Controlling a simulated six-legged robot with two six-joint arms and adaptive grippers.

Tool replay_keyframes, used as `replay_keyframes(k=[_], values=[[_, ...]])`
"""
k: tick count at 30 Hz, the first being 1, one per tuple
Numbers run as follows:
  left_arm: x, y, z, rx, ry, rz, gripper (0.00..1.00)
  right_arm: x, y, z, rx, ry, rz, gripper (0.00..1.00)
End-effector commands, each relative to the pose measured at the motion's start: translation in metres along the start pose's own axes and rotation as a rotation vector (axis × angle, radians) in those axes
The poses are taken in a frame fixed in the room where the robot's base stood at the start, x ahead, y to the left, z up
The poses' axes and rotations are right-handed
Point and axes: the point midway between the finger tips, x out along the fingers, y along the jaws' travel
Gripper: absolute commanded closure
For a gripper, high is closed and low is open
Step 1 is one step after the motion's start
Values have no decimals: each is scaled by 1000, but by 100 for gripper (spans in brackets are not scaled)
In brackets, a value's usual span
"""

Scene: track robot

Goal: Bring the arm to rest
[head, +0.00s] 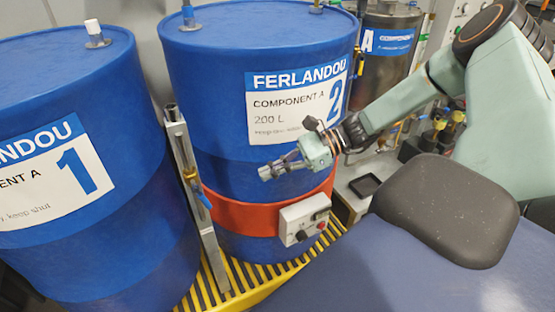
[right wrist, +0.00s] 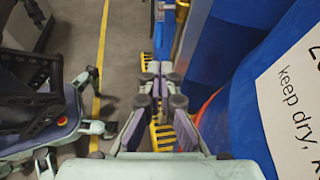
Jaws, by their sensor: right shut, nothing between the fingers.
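My right arm (head: 395,105) comes in from the right in the head view, in front of drum 2. My right gripper (head: 268,172) points left, in front of the drum's blue side, above its red band. Its fingers are closed together and hold nothing. In the right wrist view the gripper (right wrist: 160,68) points up the picture, with the blue drum (right wrist: 225,50) and its white label close on the right. I cannot tell whether the gripper touches the drum. My left gripper is not in the head view.
Blue drum 1 (head: 75,165) stands at the left, drum 2 (head: 260,60) in the middle. The red band (head: 245,217) carries a grey control box (head: 304,219). A metal post (head: 195,190) stands between the drums. A yellow striped grating (head: 215,285) lies below. A steel tank (head: 390,45) stands behind.

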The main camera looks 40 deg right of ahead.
Motion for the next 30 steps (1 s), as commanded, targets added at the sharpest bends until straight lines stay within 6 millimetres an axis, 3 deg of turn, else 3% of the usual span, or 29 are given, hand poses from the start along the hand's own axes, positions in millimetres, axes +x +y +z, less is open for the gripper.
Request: replay_keyframes(k=[6,25,30], values=[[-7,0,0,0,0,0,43,-13,0,-1,1,0,0,100],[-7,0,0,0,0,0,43,-14,-1,-4,-16,5,-3,100],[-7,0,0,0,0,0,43,-12,-11,-37,-116,164,-61,100]])
